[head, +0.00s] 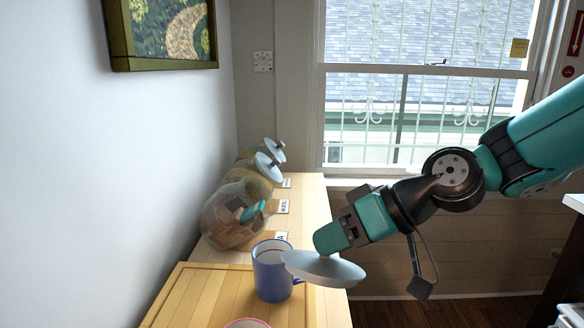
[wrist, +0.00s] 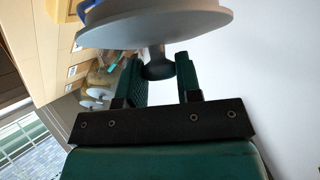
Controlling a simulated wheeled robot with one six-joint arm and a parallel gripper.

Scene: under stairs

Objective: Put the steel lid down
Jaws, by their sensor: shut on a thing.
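The steel lid (head: 325,270) is a pale, shallow disc, held in the air in the head view, just right of the blue mug and overlapping its edge in the picture. It also fills the top of the wrist view (wrist: 150,28). My gripper (head: 327,242) is shut on the lid's dark knob (wrist: 157,66), which sits between the two teal fingers in the wrist view. The lid looks slightly tilted. Whether its underside touches anything is unclear, but it appears apart from the wooden surface.
A lidless glass jar (head: 228,222) with mixed contents and lidded jars (head: 262,172) stand along the left wall. Part of a pink-rimmed thing (head: 247,323) shows at the bottom. Bare counter (head: 312,200) lies right of the jars.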

